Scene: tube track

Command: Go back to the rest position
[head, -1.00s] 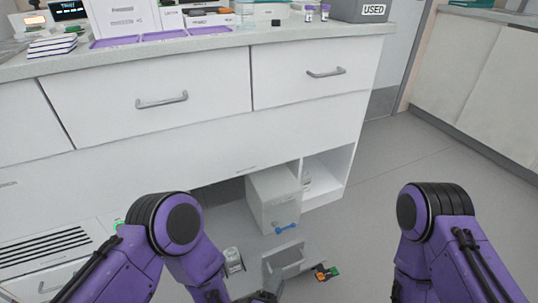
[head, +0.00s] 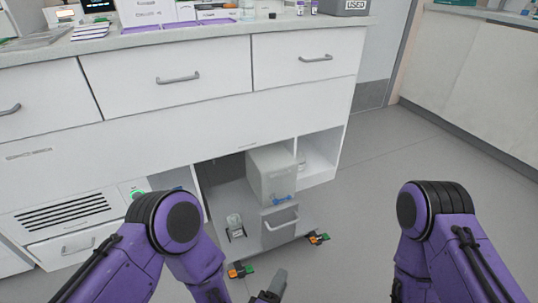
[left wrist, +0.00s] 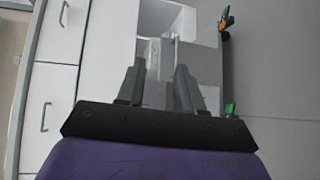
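My left gripper (head: 268,294) shows at the bottom edge of the head view, just in front of the low pull-out platform (head: 252,238) under the counter. In the left wrist view its two grey fingers (left wrist: 159,85) stand apart with nothing held between them. The platform's grey handle (head: 281,225) lies ahead of them, apart from the fingers in the head view. My right arm comes in from the right of the head view; its gripper is out of the frame.
A grey box (head: 272,173) and a small jar (head: 235,224) stand on the platform. Orange-and-green pieces (head: 318,238) sit at its front corners. The white counter (head: 215,80) with drawers stands behind. The floor (head: 345,225) to the right is clear.

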